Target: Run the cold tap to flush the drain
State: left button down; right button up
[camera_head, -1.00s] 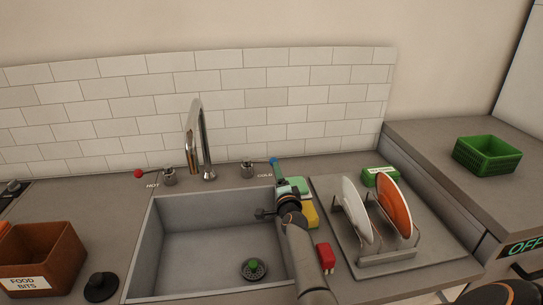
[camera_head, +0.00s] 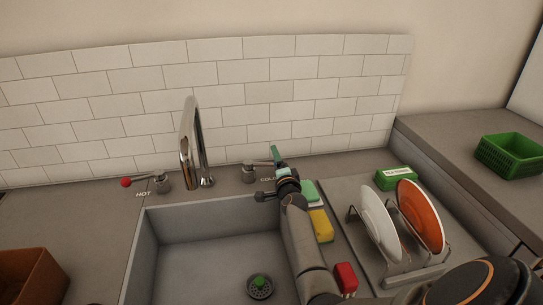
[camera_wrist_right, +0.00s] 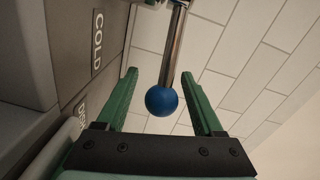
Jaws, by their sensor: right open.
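The cold tap (camera_head: 249,173) stands on the counter behind the sink, right of the chrome spout (camera_head: 190,145). Its lever points right, and the blue ball on its end is hidden in the head view. In the right wrist view the blue ball (camera_wrist_right: 161,100) and the metal lever (camera_wrist_right: 174,50) sit between the green fingers of my right gripper (camera_wrist_right: 160,75), with gaps on both sides. That gripper (camera_head: 278,160) is open at the lever's end. The drain (camera_head: 260,287) in the sink (camera_head: 205,245) has a green piece on it. No water shows. My left gripper is out of view.
The hot tap (camera_head: 161,182) with a red ball is left of the spout. A rack holds a white plate (camera_head: 378,224) and an orange plate (camera_head: 420,216). The tiled wall (camera_head: 250,95) is close behind.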

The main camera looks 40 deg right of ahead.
jog(key=shift+w+d, duration=0.1)
jog(key=shift+w, duration=0.1)
jog(key=shift+s+r, duration=0.1)
jog(key=shift+s, duration=0.05)
grip_shut()
dwell(0.3)
dwell(0.9)
